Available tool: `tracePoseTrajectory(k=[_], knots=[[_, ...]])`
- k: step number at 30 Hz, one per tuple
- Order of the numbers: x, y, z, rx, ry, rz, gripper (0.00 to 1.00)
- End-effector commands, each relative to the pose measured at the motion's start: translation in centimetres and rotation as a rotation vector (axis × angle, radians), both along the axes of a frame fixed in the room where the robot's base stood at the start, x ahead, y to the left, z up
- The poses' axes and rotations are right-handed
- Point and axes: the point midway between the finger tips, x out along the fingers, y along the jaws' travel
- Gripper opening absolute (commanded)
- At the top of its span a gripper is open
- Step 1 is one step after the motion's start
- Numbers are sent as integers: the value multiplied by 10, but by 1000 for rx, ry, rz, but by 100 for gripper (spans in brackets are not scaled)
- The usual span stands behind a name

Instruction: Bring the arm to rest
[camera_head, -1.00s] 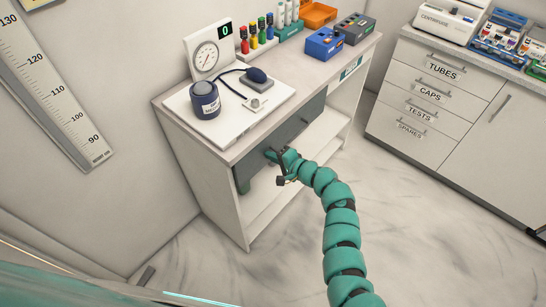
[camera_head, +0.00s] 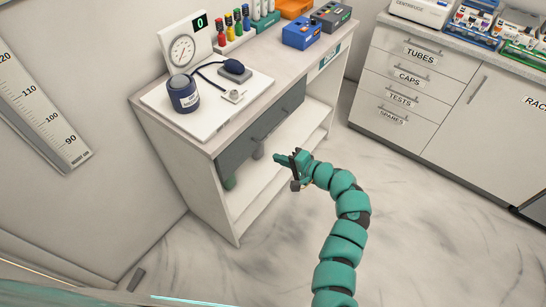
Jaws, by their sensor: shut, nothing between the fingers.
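My gripper (camera_head: 284,158) is at the end of my teal segmented arm. It is shut and empty. It hangs in front of the white desk (camera_head: 190,178), to the right of the grey drawer front (camera_head: 243,145) and its dark handle. A small gap shows between the gripper and the drawer. The arm rises from the bottom of the picture and bends left at its end. The drawer looks shut or nearly so; I cannot tell which.
On the desk are a white board (camera_head: 212,118) with a dark blue jar (camera_head: 183,93), a gauge (camera_head: 183,50) and a blue box (camera_head: 301,33). A cabinet with labelled drawers (camera_head: 409,77) stands at the right. The marble floor (camera_head: 420,220) between is clear.

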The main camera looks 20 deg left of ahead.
Motion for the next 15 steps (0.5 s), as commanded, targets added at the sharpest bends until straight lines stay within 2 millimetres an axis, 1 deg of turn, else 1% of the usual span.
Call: tracePoseTrajectory(k=[1, 6, 9, 15], knots=[[-1, -6, 1, 0, -3, -4, 0], [-5, -19, 6, 0, -2, -3, 0], [-6, -23, 8, -1, -2, -3, 0], [-8, -25, 8, -1, 1, 1, 0]])
